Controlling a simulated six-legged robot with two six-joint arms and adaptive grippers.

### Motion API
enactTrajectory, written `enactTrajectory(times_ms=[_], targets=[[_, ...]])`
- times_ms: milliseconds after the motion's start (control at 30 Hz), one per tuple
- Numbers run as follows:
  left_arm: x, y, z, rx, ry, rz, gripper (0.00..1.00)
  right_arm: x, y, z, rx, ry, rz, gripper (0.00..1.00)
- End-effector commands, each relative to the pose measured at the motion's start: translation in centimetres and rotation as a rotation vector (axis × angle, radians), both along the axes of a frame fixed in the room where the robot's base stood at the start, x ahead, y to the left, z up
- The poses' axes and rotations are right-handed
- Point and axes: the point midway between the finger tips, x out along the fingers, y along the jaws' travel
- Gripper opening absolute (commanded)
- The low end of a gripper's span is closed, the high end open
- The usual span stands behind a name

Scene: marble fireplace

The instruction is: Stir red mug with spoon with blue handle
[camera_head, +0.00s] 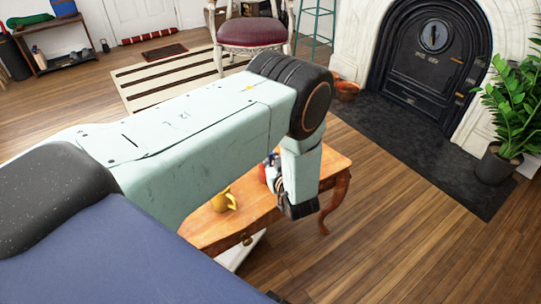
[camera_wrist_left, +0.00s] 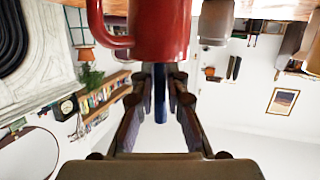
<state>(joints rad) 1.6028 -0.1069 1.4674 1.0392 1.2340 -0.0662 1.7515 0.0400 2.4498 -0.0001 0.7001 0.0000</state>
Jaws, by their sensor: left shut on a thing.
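The red mug (camera_wrist_left: 150,30) fills the top middle of the left wrist view, which is upside down, with its handle to the left. In the head view the red mug (camera_head: 262,173) shows only as a small patch beside my left wrist. My left gripper (camera_wrist_left: 160,82) is shut on the blue handle (camera_wrist_left: 160,100) of the spoon, close to the mug's rim. The spoon's far end is hidden, and I cannot tell whether it is inside the mug or behind it. My right gripper is not in view.
A greyish cup (camera_wrist_left: 216,22) is beside the red mug. My arm hides much of the table. A chair (camera_head: 250,32), a fireplace (camera_head: 425,50) and a plant (camera_head: 508,105) stand beyond.

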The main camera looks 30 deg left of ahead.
Motion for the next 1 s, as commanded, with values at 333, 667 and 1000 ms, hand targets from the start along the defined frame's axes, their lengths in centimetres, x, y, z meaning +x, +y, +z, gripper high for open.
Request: enactTrajectory(times_ms=[333, 667, 1000], targets=[[0.6, 0.3, -0.1, -0.001, -0.001, 0.000, 0.00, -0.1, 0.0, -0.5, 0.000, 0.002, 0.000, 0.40], [0.5, 0.2, 0.7, -0.001, -0.001, 0.000, 0.00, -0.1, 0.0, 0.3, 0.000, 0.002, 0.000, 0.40], [0.2, -0.1, 3.1, 0.000, 0.000, 0.000, 0.00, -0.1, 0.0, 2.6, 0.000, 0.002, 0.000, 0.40]])
